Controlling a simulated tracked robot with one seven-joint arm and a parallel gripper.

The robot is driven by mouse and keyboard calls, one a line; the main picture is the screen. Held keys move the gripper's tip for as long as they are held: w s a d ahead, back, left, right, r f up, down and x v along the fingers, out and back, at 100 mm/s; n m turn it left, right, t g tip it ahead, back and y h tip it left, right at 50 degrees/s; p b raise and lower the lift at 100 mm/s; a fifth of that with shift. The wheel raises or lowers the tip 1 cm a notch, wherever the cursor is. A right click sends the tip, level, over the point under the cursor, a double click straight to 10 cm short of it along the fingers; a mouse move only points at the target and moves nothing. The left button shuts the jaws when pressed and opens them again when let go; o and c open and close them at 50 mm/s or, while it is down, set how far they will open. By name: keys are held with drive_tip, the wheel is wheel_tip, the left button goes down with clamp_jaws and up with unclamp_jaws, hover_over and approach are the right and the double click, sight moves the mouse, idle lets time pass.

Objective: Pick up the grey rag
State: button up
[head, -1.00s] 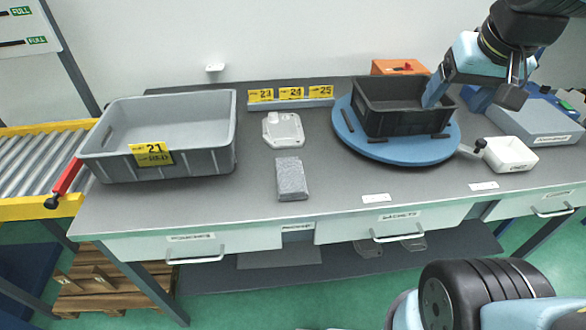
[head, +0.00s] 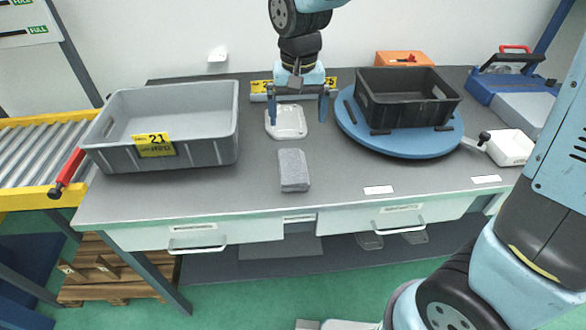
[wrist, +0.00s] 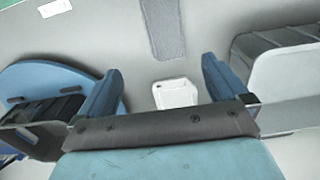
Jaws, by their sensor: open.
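The grey rag (head: 293,170) lies folded in an oblong on the bench top, near the front edge and left of the middle. In the wrist view the rag (wrist: 163,27) shows at the top, beyond my fingers and cut off by the frame edge. My gripper (head: 299,112) hangs behind the rag, above the whitish cast part (head: 287,123), with its fingers wide apart and nothing between them. In the wrist view my gripper (wrist: 165,85) shows both blue fingers spread, with the cast part (wrist: 175,93) seen between them.
A grey crate marked 21 (head: 210,150) stands left of the rag. A blue turntable (head: 395,148) bears a black crate (head: 410,115) on the right. A white box (head: 511,148) is farther right. The bench top around the rag is clear.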

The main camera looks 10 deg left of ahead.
sight(292, 165)
drive_tip(key=f, duration=0.9)
drive_tip(key=a+f, duration=0.1)
drive_tip(key=f, duration=0.4)
drive_tip(key=shift+s+f, duration=0.2)
drive_tip(key=shift+f, duration=0.15)
drive_tip(key=c, duration=1.1)
